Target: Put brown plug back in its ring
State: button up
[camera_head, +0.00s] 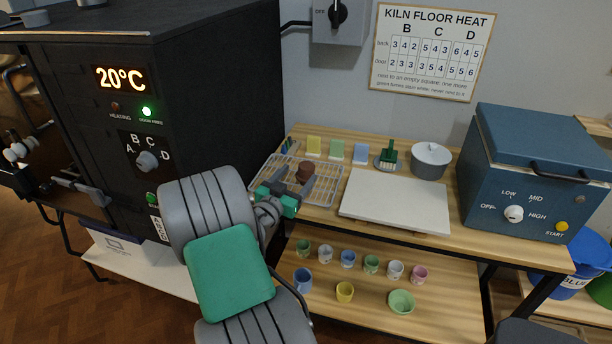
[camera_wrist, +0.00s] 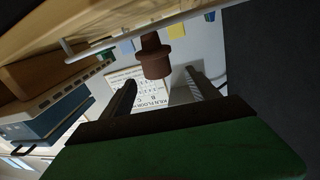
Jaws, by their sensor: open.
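The brown plug (camera_head: 305,171) stands at the wire rack on the left end of the table's upper level. It has a wide part and a narrower part, and also shows in the wrist view (camera_wrist: 155,60). My gripper (camera_head: 296,172) is open and empty at the rack. In the wrist view its two fingers (camera_wrist: 160,76) point toward the plug, one on each side, with a gap to each. No ring for the plug can be made out in either view.
The black kiln (camera_head: 215,90) stands close on the left. The wire rack (camera_head: 325,192) adjoins a white board (camera_head: 395,200). A grey pot (camera_head: 431,160), green-handled tool (camera_head: 388,156) and blue kiln (camera_head: 530,175) stand beyond. Several small cups fill the lower shelf (camera_head: 450,290).

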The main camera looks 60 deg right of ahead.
aim_at(303, 171)
jog(key=d, duration=0.2)
jog(key=d+p, duration=0.1)
jog(key=d, duration=0.1)
jog(key=d+p, duration=0.1)
jog(key=d, duration=0.1)
jog(key=shift+s, duration=0.25)
jog(key=shift+a, duration=0.1)
grip_shut()
